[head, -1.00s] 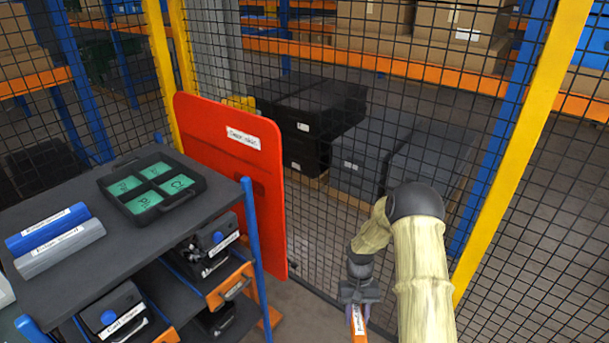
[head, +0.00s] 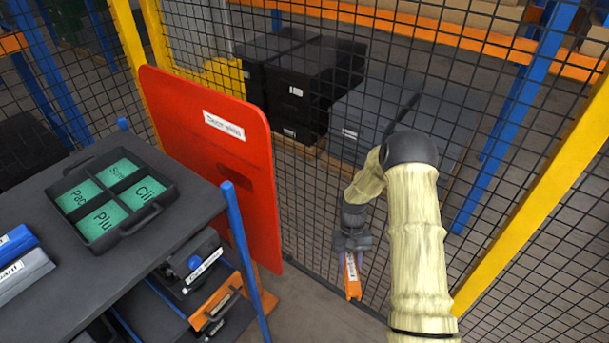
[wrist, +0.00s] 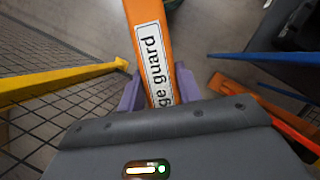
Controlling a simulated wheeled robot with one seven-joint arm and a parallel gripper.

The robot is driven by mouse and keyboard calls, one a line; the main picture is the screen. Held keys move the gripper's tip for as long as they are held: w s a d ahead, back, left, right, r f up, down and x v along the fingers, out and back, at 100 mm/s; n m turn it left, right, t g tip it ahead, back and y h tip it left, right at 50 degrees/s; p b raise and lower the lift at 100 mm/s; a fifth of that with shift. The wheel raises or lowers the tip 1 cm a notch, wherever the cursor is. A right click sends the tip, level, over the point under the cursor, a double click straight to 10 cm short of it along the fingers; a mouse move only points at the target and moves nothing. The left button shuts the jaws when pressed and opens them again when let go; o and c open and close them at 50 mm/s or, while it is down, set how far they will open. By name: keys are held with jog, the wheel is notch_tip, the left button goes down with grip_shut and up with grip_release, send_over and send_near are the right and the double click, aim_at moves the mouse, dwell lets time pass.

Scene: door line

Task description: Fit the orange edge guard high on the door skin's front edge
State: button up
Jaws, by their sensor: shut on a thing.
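The door skin (head: 222,160) is a red upright panel with a white label, standing at the left of the mesh fence in the head view. Its front edge is the right one. The orange edge guard (head: 352,277) hangs from my gripper (head: 351,254), to the right of the door skin and apart from it. In the wrist view the edge guard (wrist: 150,50) shows a white label, with the purple fingers of my gripper (wrist: 158,88) shut on its sides. The guard's far end runs out of the wrist view at the top.
A dark shelf cart (head: 165,215) with a blue post (head: 246,262) stands in front of the door skin at the left. It carries a black tray (head: 172,204) with green compartments. A mesh fence (head: 400,60) stands behind my arm. Floor shows between cart and fence.

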jog(key=shift+a, duration=0.1)
jog(key=shift+w+a+r+n+t+p, duration=0.25)
jog(key=shift+w+a+n+t+p, duration=0.1)
jog(key=shift+w+n+t+p, duration=0.35)
jog(key=w+a+r+n+t+y+p, duration=0.2)
jog(key=a+r+n+t+y, duration=0.1)
jog(key=r, duration=0.5)
jog(key=w+a+r+n+t+y+p, duration=0.2)
jog(key=w+a+r+n+t+y, duration=0.1)
jog(key=r, duration=0.4)
jog(key=w+a+r+n+t+y+p, duration=0.2)
jog(key=a+r+n+t+y, duration=0.1)
jog(key=r, duration=0.5)
jog(key=a+t+y, duration=0.1)
jog(key=a+t, duration=0.1)
jog(key=a, duration=0.1)
jog(key=shift+w+a+r+t+y, duration=0.2)
jog(key=shift+w+r+t+y, duration=0.1)
jog(key=shift+w+y, duration=0.1)
